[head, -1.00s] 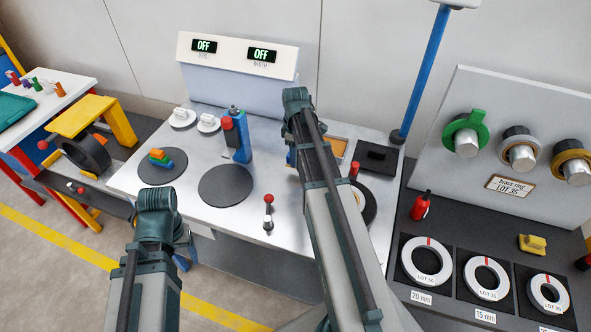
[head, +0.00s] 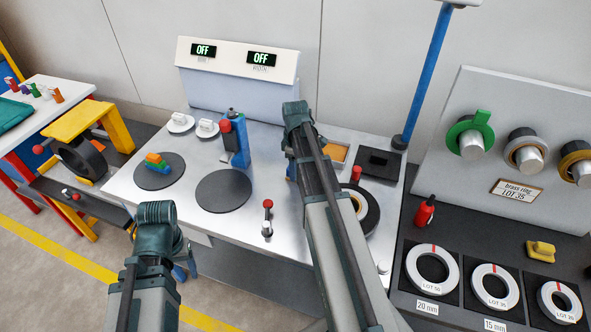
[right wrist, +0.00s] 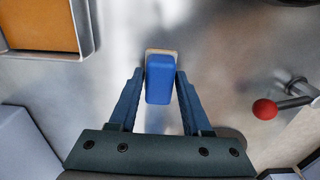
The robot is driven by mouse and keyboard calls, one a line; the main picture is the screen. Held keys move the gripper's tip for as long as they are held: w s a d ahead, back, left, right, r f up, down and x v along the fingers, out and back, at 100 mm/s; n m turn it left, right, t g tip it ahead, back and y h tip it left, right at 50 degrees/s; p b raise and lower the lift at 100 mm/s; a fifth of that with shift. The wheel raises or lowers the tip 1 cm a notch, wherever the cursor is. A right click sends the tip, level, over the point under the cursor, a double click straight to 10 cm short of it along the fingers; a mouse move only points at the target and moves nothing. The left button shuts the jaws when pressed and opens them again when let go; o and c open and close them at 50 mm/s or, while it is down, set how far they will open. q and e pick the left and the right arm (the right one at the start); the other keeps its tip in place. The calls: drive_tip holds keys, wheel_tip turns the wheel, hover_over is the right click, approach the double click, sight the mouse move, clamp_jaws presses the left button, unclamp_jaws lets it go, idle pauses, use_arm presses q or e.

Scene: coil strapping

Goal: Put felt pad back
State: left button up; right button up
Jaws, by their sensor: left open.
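The felt pad (right wrist: 160,78), a blue block with a pale beige layer at its far end, sits between the fingers of my right gripper (right wrist: 159,75) in the right wrist view. The fingers look shut on its sides; whether it clears the metal worktop I cannot tell. In the head view my right arm hides most of that gripper and pad. My left gripper (head: 184,270) is open at the front left, below the worktop's front edge and partly hidden by its own arm. It is far from the pad.
A metal tray with an orange surface (right wrist: 42,24) lies left of the pad in the right wrist view. A red-knobbed lever (right wrist: 268,108) stands to the right there. The worktop (head: 285,240) also carries dark discs, a blue post with a red knob (head: 236,140) and a black block (head: 380,163).

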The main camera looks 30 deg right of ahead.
drive_tip(key=shift+o, duration=1.1)
wheel_tip(320, 180, up, 12)
drive_tip(key=p, duration=1.2)
drive_tip(key=shift+r, duration=0.2)
drive_tip(key=s+a+m, duration=0.1)
drive_tip(key=s+a, duration=0.4)
drive_tip(key=a, duration=0.5)
drive_tip(key=s+a+m, duration=0.1)
drive_tip(key=s+a, duration=0.5)
drive_tip(key=a, duration=0.4)
drive_tip(key=s+a+m+h, duration=0.1)
drive_tip(key=s+a, duration=0.4)
drive_tip(key=a, duration=0.5)
drive_tip(key=shift+s+a+m, duration=0.25)
drive_tip(key=shift+m, duration=0.35)
